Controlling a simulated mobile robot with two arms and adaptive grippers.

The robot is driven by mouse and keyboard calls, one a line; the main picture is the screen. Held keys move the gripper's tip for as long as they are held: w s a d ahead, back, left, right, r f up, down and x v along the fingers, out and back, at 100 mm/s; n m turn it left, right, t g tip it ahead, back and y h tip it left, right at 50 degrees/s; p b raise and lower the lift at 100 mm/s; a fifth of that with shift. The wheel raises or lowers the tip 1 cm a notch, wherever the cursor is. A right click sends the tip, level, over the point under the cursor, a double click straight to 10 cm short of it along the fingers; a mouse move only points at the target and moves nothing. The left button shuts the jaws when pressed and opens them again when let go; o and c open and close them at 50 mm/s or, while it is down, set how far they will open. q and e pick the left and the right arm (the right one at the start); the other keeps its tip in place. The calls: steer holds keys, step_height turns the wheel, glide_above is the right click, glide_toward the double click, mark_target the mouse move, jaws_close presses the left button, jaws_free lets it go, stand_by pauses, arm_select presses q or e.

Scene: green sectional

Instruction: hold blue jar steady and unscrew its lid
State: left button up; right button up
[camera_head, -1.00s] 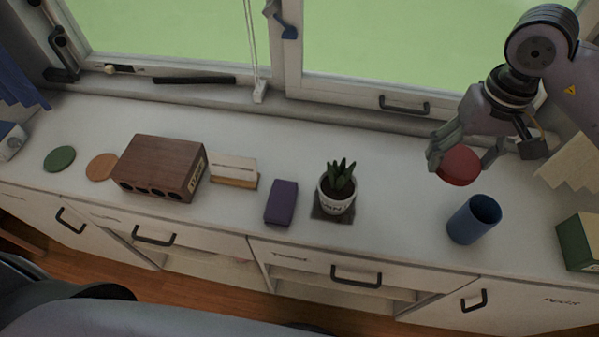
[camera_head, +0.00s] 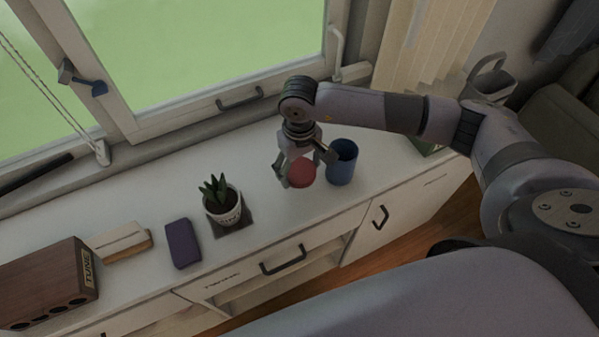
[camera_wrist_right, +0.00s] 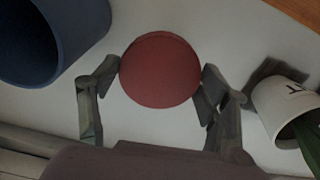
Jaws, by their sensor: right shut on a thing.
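The blue jar (camera_head: 342,166) stands upright and open on the white counter; it also shows at the upper left of the right wrist view (camera_wrist_right: 40,42). My right gripper (camera_head: 304,166) is shut on the round red lid (camera_head: 302,173), between the jar and the potted plant. In the right wrist view, the fingers of the gripper (camera_wrist_right: 160,88) sit on either side of the lid (camera_wrist_right: 160,68). The lid is off the jar and beside it. I cannot tell how high it is above the counter. My left gripper is out of view.
A potted plant (camera_head: 224,215) stands on a dark mat (camera_head: 236,229) left of the lid. A purple case (camera_head: 183,243), a pale block (camera_head: 121,243) and a wooden box (camera_head: 45,285) stand farther left. The window (camera_head: 210,50) is behind. Counter in front of the lid is clear.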

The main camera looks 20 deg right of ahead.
mark_target(300, 178)
step_height(300, 178, down, 4)
steer(key=shift+f+p, duration=0.1)
steer(key=shift+p, duration=0.55)
steer(key=shift+f, duration=0.15)
steer(key=shift+f+b, duration=0.2)
steer(key=shift+b, duration=0.1)
steer(key=o, duration=1.3)
steer(key=shift+r, duration=0.1)
